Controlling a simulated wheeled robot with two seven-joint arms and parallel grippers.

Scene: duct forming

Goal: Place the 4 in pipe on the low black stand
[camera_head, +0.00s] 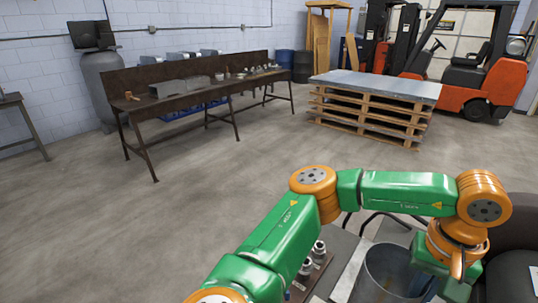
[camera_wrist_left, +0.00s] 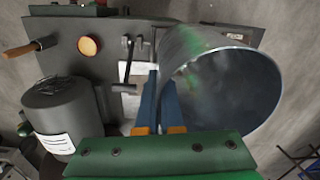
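The pipe (camera_head: 385,278) is a grey metal cylinder with an open round mouth at the bottom right of the head view. It fills the right half of the left wrist view (camera_wrist_left: 235,85), its mouth towards the camera. My left gripper (camera_wrist_left: 160,90) has two blue fingers close together at the pipe's left rim, with a narrow gap between them. I cannot tell whether the pipe wall is clamped between them. In the head view my left wrist is beside the pipe, its fingertips hidden. I cannot pick out the low black stand with certainty. My right gripper is out of view.
A grey machine plate with an orange button (camera_wrist_left: 89,46) and a dark labelled cylinder (camera_wrist_left: 60,110) lie left of the fingers. Small metal fittings (camera_head: 312,258) stand beside my arm. A workbench (camera_head: 180,97), pallets (camera_head: 370,118) and a forklift (camera_head: 470,80) are farther off across open floor.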

